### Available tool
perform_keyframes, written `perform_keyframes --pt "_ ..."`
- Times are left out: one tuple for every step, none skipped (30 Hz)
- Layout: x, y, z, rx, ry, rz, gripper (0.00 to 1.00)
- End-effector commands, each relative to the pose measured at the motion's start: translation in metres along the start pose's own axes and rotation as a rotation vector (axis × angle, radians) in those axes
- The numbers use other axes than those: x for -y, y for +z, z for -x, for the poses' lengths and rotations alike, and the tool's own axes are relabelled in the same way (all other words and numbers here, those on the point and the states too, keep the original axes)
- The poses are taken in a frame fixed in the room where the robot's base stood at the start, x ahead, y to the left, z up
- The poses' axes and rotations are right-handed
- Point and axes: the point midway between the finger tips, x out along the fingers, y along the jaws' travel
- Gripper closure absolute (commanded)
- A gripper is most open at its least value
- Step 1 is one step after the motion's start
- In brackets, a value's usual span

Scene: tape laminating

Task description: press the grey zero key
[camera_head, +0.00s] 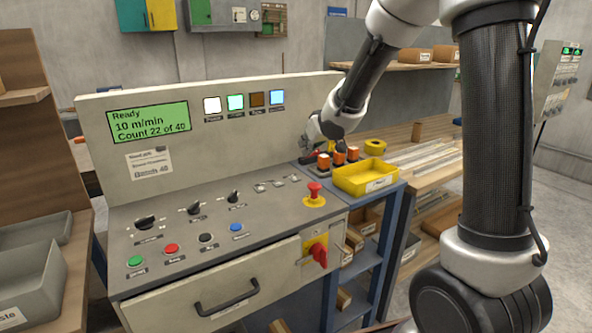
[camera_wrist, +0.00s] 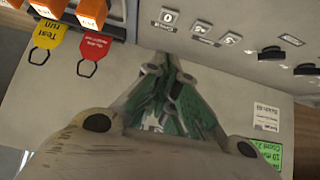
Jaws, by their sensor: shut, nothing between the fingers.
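The grey zero key is a small square key marked 0 (camera_wrist: 168,18) at the top middle of the wrist view. Two similar grey keys (camera_wrist: 201,27) sit in a row to its right. In the head view the row is small, and the zero key appears to be the one at the right end (camera_head: 293,178). My gripper (camera_wrist: 167,62) is shut and empty, its fingertips just below the zero key in the wrist view and apart from it. In the head view my gripper (camera_head: 306,159) is beyond the key, near the upright panel; its tips are hard to make out.
Orange blocks (camera_head: 338,157) stand right of my gripper, with a yellow tag (camera_wrist: 46,35) and red tag (camera_wrist: 94,47) near them. A yellow tray (camera_head: 366,190) and red emergency button (camera_head: 314,190) are nearby. Black knobs (camera_head: 233,197) lie left of the keys.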

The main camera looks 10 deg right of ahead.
Motion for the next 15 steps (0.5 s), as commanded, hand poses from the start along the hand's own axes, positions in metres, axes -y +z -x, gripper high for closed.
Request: perform_keyframes --pt "0.001 0.001 -0.009 0.003 -0.002 -0.001 1.00" --pt "0.001 0.001 -0.014 0.003 -0.001 -0.001 1.00" --pt "0.001 0.001 -0.022 0.004 -0.001 0.000 1.00" --pt "0.001 0.001 -0.029 0.004 -0.001 0.000 1.00" --pt "0.001 0.001 -0.036 0.004 -0.001 0.000 1.00" --pt "0.001 0.001 -0.044 0.004 -0.001 0.000 1.00" --pt "0.001 0.001 -0.051 0.003 -0.001 0.001 1.00" --pt "0.001 0.001 -0.058 0.003 -0.001 -0.001 1.00" --pt "0.001 0.001 -0.066 0.003 0.000 -0.001 1.00" --pt "0.000 0.002 -0.073 0.004 0.000 0.000 1.00" --pt "0.000 0.001 -0.079 0.003 0.000 -0.001 1.00" --pt "0.000 0.002 -0.087 0.004 0.000 0.000 1.00" --pt "0.000 0.002 -0.092 0.003 0.000 0.000 1.00" --pt "0.000 0.007 -0.095 0.005 0.000 0.000 1.00" --pt "0.000 0.012 -0.099 0.004 0.000 0.000 1.00"
